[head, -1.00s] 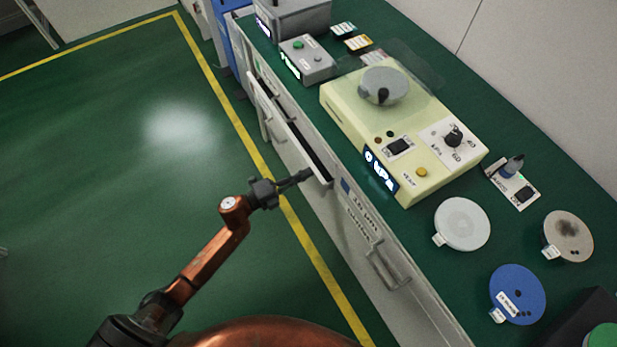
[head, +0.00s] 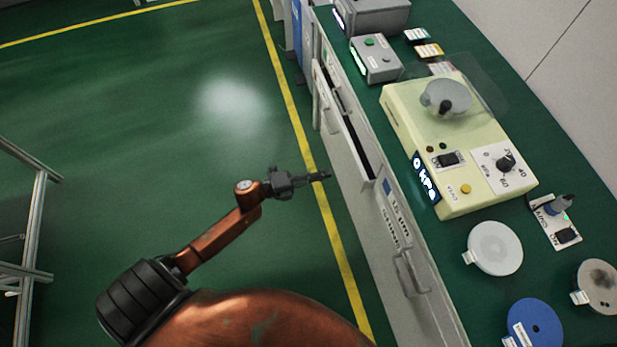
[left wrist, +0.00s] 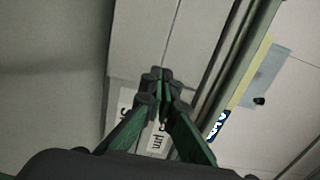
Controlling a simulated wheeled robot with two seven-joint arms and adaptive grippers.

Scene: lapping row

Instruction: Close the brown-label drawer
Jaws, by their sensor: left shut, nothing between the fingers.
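A pale drawer (head: 345,130) stands partly open in the bench front in the head view, with a dark gap behind its front panel. I cannot make out a brown label on it. A shut drawer nearer to me has a blue label mark, printed text and a handle (head: 411,272). My left gripper (head: 326,175) is shut and empty, left of the open drawer's near end and apart from it in the picture. In the left wrist view the shut fingers (left wrist: 160,74) are in front of pale panels, with a partly hidden "µm" label (left wrist: 158,143) behind them. My right gripper is not in view.
The green bench top carries a cream machine (head: 460,150), a grey button box (head: 376,58) and several discs, including a white one (head: 494,248) and a blue one (head: 534,325). Open green floor lies left of the yellow line. A metal frame (head: 32,235) stands at far left.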

